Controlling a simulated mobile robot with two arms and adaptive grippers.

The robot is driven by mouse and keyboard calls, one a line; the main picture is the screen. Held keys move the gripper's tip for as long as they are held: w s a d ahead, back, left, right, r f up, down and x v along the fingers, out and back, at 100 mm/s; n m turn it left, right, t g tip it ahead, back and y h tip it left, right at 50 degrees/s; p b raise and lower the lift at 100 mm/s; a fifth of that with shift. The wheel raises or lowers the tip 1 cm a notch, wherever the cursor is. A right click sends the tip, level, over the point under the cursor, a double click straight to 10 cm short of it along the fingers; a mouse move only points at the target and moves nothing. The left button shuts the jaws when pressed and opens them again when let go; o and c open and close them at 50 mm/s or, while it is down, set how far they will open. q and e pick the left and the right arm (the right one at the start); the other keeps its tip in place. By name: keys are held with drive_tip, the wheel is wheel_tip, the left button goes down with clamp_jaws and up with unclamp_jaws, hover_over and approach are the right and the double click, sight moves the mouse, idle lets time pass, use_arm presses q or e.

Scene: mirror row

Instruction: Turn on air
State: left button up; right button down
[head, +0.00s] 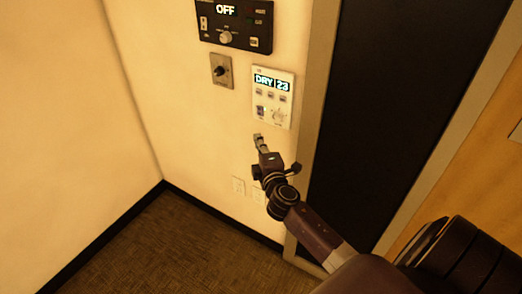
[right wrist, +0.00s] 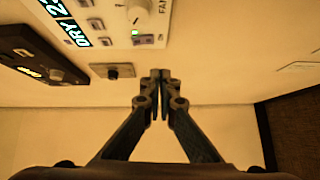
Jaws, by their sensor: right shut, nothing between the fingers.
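A white wall control panel (head: 287,88) shows a lit display reading DRY 23, a row of small buttons and a dial. It also shows in the right wrist view (right wrist: 112,25), turned about, with a small green light (right wrist: 135,32) beside a rocker switch (right wrist: 146,41) marked ON. The switch also shows at the panel's lower left in the head view (head: 261,111). My right gripper (head: 258,137) is just below this panel in the head view. In the right wrist view its fingers (right wrist: 159,76) are together and empty, apart from the switch. My left gripper is not in view.
A dark panel (head: 240,38) with an OFF display and a knob is higher on the wall. A plate with a black knob (head: 221,71) sits below it. Wall outlets (head: 238,186) are low down. A framed dark door panel (head: 385,110) stands right of the controls.

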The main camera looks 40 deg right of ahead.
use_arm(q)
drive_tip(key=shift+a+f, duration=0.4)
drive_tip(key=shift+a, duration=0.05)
use_arm(e)
drive_tip(key=v, duration=0.3)
drive_tip(key=shift+s+a+f, duration=0.1)
drive_tip(key=shift+s+a, duration=0.05)
drive_tip(key=shift+s, duration=0.1)
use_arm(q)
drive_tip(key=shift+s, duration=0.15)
